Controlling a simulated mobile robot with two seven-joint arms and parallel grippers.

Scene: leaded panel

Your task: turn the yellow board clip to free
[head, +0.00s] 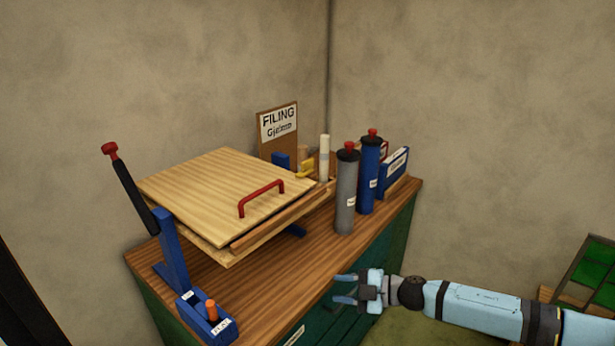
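A yellow clip (305,168) shows at the back right corner of the wooden board (215,185), beside a white cylinder. It is small here, and I cannot tell which way it is turned. The board has a red handle (262,197) on top and lies over a wooden frame on the bench. My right gripper (344,289) is open and empty, in front of the bench's green side, low and well apart from the clip. My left gripper is not in view.
A grey bottle (346,190) and a blue bottle (368,175) with red caps stand right of the board. A black lever (135,188) with a red knob rises at left. The bench top (285,262) is clear in front of the board.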

